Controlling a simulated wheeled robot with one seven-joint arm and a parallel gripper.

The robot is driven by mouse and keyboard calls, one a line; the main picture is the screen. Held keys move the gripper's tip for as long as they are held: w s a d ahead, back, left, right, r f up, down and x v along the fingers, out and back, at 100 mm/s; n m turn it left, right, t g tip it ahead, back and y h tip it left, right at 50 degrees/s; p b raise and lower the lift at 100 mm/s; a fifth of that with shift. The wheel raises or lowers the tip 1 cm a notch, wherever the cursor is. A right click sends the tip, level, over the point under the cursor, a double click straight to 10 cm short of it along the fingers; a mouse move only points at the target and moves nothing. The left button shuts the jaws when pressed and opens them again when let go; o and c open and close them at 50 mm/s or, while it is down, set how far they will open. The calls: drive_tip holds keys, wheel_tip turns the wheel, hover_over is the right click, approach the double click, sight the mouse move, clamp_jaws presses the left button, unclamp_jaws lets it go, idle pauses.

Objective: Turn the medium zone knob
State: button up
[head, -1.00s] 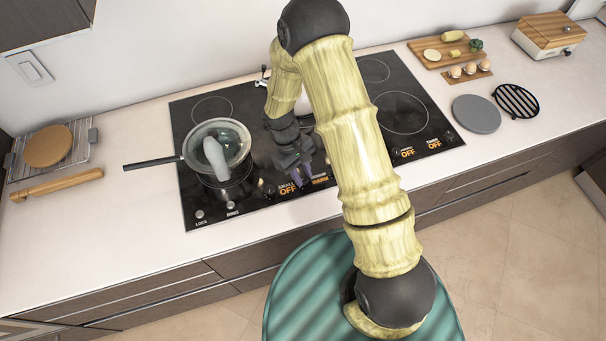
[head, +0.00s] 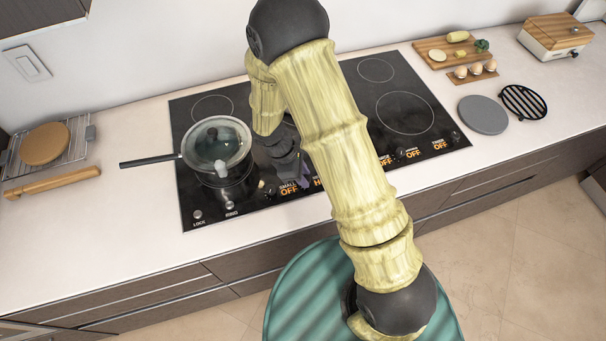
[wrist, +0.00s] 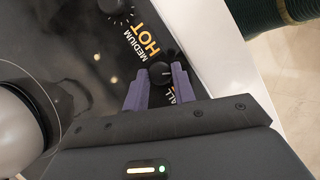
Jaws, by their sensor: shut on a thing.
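The black round medium zone knob (wrist: 161,73) sits between the purple fingers of my gripper (wrist: 160,71) in the wrist view. The fingers are shut on its sides. An orange HOT readout (wrist: 146,38) shows beside the MEDIUM print next to this knob. The SMALL label (wrist: 186,97) is partly covered by my gripper. In the head view the small zone's readout (head: 288,189) reads OFF, and only an orange H (head: 318,183) of the readout to its right shows.
A lidded pan (head: 217,146) stands on the left of the black cooktop (head: 440,120), its handle pointing left. Another knob (wrist: 115,8) is near the wrist view's top edge. A grey disc (head: 482,115) and a black trivet (head: 523,102) lie on the right counter.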

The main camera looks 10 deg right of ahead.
idle(0.4)
drive_tip(key=o, duration=1)
drive_tip(key=b+v, duration=0.2)
drive_tip(key=v, duration=1.5)
drive_tip(key=shift+a+r, duration=0.1)
drive_tip(key=shift+r, duration=0.05)
drive_tip(key=s+d+m+t+y, duration=0.1)
drive_tip(key=s+d+m, duration=0.2)
drive_tip(key=d+m, duration=0.2)
drive_tip(key=s+d+m+t+y, duration=0.1)
drive_tip(key=s+d+m+y, duration=0.1)
drive_tip(key=d+m, duration=0.3)
drive_tip(key=s+d+r+m+t+y, duration=0.1)
drive_tip(key=s+d+m, duration=0.2)
drive_tip(key=d+m, duration=0.2)
drive_tip(key=shift+s+d+r+m, duration=0.1)
drive_tip(key=shift+s+d+m, duration=0.25)
drive_tip(key=shift+d+m, duration=0.1)
